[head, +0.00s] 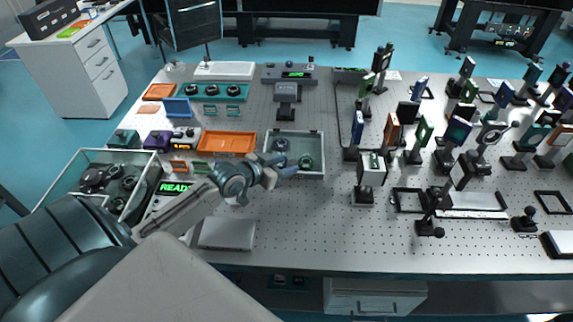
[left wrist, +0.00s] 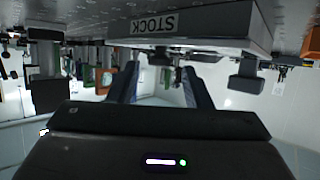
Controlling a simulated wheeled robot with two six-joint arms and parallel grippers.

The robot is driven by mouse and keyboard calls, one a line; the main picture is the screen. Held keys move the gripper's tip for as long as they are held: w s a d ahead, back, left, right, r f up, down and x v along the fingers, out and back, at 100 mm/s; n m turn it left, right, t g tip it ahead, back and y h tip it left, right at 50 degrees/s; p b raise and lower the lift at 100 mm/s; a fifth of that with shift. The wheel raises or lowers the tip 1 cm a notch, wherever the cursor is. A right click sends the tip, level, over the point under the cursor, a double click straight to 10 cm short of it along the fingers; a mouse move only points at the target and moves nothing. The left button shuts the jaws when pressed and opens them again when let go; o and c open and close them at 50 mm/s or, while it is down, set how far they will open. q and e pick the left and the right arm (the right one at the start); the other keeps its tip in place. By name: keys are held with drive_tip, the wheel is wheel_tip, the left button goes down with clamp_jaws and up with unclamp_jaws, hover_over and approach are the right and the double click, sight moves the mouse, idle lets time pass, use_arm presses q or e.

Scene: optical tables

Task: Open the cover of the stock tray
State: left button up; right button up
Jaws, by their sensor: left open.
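The stock tray (head: 323,158) is a grey rectangular box on the optical table, near the middle. Round dark and green parts show inside it, and I cannot tell whether a clear cover lies over them. In the left wrist view, which is upside down, the tray's front wall (left wrist: 224,26) carries a STOCK label. My left gripper (head: 287,166) is open and empty at the tray's front left corner, hiding part of its front edge. Its two spread fingers (left wrist: 160,78) show in the wrist view, apart from the label. My right gripper is not in view.
An orange tray (head: 228,142) lies left of the stock tray. A larger bin (head: 78,163) with dark parts stands further left. A grey post-mounted device (head: 287,93) stands behind. Several optics mounts crowd the right side. The front middle of the table (head: 305,225) is clear.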

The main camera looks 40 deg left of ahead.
use_arm(q)
drive_tip(key=shift+w+d+f, duration=0.15)
drive_tip(key=shift+w+d, duration=0.05)
drive_tip(key=shift+w, duration=0.35)
drive_tip(key=shift+w+f, duration=0.1)
drive_tip(key=shift+f, duration=0.05)
drive_tip(key=shift+a, duration=0.1)
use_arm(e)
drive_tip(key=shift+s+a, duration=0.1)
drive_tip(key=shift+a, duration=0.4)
use_arm(q)
drive_tip(key=shift+c, duration=0.5)
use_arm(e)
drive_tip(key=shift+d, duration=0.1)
